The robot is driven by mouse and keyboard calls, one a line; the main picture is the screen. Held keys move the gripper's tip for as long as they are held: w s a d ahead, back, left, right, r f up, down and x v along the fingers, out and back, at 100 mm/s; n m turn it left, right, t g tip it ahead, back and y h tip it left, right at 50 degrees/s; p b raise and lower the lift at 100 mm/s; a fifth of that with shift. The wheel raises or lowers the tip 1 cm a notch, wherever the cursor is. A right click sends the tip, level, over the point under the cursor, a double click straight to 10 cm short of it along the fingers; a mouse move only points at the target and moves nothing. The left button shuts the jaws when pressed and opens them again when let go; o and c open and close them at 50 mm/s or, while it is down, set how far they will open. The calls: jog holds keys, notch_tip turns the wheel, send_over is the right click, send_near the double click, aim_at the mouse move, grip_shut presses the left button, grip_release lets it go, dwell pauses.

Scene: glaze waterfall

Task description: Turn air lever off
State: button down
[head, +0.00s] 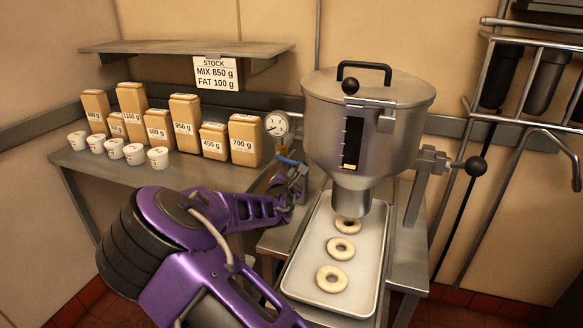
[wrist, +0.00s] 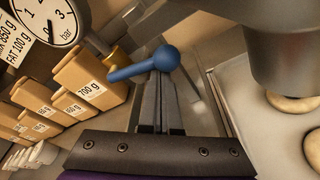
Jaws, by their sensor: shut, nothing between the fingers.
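The air lever has a blue arm and a round blue knob (wrist: 166,58). In the wrist view the arm runs left and slightly down from the knob towards a brass-coloured fitting (wrist: 116,57) below the pressure gauge (wrist: 48,22). In the head view the lever (head: 288,161) is a small blue strip below the gauge (head: 277,125), partly hidden by my gripper (head: 297,176). My gripper (wrist: 160,78) is shut and empty, its fingertips right by the knob. I cannot tell whether they touch it. The gauge needle's exact reading is unclear.
The steel hopper (head: 330,110) stands right of my gripper, over a tray (head: 371,275) with three dough rings. Labelled tan containers (head: 186,120) and white cups (head: 158,158) stand on the left table. A shelf (head: 150,47) hangs above them.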

jog(key=shift+d+r+n+p, duration=0.15)
jog(key=shift+r+n+p, duration=0.3)
jog(key=shift+n+p, duration=0.05)
dwell(0.4)
